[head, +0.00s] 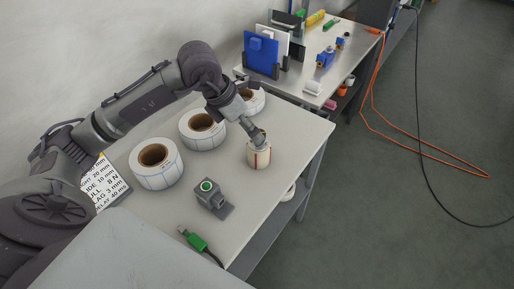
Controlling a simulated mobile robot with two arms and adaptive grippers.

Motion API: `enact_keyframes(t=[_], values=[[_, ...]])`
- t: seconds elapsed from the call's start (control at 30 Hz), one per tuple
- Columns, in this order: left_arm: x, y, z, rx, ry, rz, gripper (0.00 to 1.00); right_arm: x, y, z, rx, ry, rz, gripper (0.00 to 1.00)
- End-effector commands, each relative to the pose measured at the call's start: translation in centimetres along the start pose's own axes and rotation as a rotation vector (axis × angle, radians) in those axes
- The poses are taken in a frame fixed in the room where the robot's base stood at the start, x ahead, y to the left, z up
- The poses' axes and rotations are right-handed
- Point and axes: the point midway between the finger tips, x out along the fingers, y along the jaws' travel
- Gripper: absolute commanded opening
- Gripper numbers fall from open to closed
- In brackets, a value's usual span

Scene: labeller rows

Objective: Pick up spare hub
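My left gripper (259,136) reaches in from the upper left and points down at a small cream roll with a red stripe (259,155). Its fingertips are at the roll's top, and it hides part of that top. Whether the fingers are closed on anything is too small to tell. The roll stands upright on the near table (160,222). I cannot tell for sure which thing is the spare hub. My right gripper is out of view.
Large label rolls (157,177) (190,138) stand behind and left of the gripper. A grey block with a green button (208,190) and a green plug (190,238) are nearer. A second table (285,82) holds folders and small parts. An orange cable (420,154) lies on the floor.

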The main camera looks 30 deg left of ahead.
Motion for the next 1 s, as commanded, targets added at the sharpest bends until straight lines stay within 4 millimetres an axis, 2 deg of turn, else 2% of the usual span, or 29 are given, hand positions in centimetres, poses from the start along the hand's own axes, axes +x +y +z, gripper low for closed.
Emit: enact_keyframes(t=[0.03,0.13,0.5,0.77,1.0], values=[[-0.2,0.9,-0.4,-0.001,0.022,0.035,1.0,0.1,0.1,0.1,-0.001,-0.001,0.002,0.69],[0.4,1.7,-0.8,-0.005,0.043,0.064,1.0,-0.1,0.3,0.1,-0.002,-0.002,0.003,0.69],[7.0,2.1,-1.0,-0.005,0.044,0.062,1.0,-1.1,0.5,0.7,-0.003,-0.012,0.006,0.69],[8.9,2.4,-0.9,-0.005,0.043,0.062,1.0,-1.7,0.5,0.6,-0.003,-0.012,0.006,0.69],[12.4,3.1,-0.7,-0.005,0.043,0.061,1.0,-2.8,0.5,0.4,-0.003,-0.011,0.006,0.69]])
